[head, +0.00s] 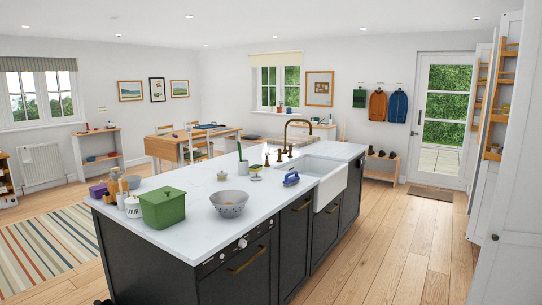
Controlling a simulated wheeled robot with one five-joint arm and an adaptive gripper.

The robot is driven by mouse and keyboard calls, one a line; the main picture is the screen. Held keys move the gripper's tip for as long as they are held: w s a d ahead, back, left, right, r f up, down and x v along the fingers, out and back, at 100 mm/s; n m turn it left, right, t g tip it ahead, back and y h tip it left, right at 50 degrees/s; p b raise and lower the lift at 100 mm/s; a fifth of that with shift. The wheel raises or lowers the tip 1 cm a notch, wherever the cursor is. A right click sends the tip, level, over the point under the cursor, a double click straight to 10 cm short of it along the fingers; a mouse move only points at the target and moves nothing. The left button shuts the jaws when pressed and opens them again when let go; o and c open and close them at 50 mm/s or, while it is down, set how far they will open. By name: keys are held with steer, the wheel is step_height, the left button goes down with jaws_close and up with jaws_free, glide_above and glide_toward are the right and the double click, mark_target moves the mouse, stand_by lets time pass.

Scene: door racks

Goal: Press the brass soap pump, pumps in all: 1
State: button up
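A brass tap (289,136) arches over the white sink (325,174) on the kitchen island. Small brass fittings (279,155) stand on the worktop beside the tap's base, left of the sink. One of them is probably the brass soap pump, but they are too small to tell which or whether its head is up or down. My gripper is not in view, and nothing is seen touching the fittings.
The dark island has a white worktop (190,235) holding a green bin (162,208), a speckled bowl (229,204), a blue object (291,178) and a brush pot (242,168). Wooden floor (395,235) lies clear along its right side; an open white door (505,170) stands at far right.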

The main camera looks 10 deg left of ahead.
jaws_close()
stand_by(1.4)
